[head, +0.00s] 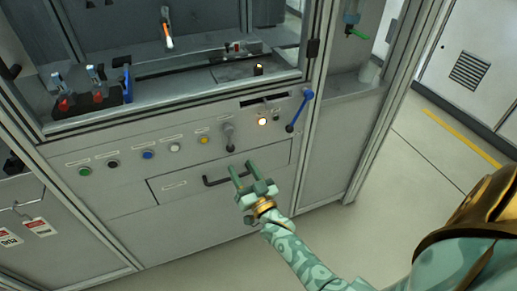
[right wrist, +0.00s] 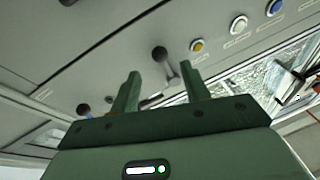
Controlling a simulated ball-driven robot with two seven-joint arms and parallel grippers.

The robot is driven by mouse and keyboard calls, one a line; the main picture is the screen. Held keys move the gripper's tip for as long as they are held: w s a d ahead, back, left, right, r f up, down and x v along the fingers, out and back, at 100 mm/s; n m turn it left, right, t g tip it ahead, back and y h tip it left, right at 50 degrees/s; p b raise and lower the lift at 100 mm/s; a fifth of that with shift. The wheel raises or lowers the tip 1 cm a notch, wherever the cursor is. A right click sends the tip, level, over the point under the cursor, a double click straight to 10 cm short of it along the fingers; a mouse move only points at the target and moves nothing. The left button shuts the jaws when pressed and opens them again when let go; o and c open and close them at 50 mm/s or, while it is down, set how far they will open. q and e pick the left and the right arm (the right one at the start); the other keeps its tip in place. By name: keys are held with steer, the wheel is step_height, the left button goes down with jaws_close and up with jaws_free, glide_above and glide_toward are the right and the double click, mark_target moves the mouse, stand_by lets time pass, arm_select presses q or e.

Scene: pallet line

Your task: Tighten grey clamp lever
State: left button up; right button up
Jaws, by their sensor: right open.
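The grey clamp lever (head: 228,137) is on the cabinet's front panel, right of the yellow button, with its dark knob hanging downward in the head view. It also shows in the right wrist view (right wrist: 171,71), beyond and between the fingertips. My right gripper (head: 243,170) is open and empty, just below and right of the lever in the head view, apart from it. Its two green fingers also show in the right wrist view (right wrist: 160,80). My left gripper is not in view.
A blue lever (head: 300,110) and a lit button (head: 262,122) are right of the grey lever. A row of buttons, including a yellow one (head: 204,140), runs left. A drawer with a dark handle (head: 214,182) lies below. Floor at right is clear.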

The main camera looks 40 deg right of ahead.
steer(key=p+v, duration=0.1)
steer(key=v, duration=0.9)
steer(key=shift+s+f, duration=0.1)
steer(key=shift+s, duration=0.1)
